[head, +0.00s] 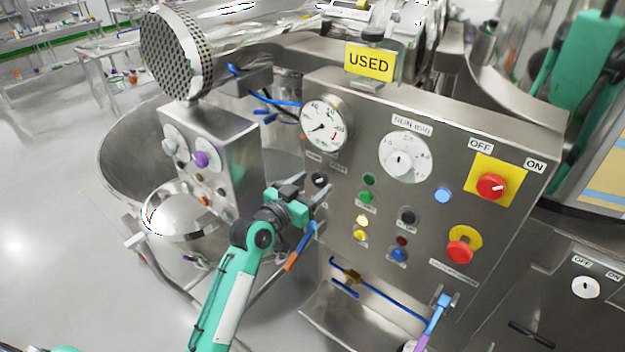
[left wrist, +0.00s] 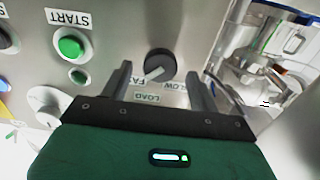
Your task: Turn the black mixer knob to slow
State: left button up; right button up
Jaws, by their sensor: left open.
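The black mixer knob (head: 319,180) is on the left part of the steel control panel (head: 480,130), below the pressure gauge. In the left wrist view the knob (left wrist: 159,62) is round with a pale pointer bar, which slants toward the partly covered FAST label. The SLOW label (left wrist: 175,87) and the LOAD label (left wrist: 147,98) appear upside down there. My left gripper (head: 314,187) is open at the knob; in the left wrist view its fingers (left wrist: 158,76) stand on either side of it. I cannot tell if they touch it. My right gripper is not in view.
Near the knob are a green START button (left wrist: 72,45), a gauge (head: 325,123) and a timer dial (head: 404,157). Red knobs (head: 491,186) sit farther right. A smaller steel box with a purple knob (head: 201,159) stands left. Blue cables and a steel tray (head: 345,320) are below.

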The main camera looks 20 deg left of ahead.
pick_arm(q)
jog(key=shift+w+d, duration=0.1)
jog(key=shift+w, duration=0.2)
jog(key=c, duration=1)
jog(key=shift+o, duration=0.2)
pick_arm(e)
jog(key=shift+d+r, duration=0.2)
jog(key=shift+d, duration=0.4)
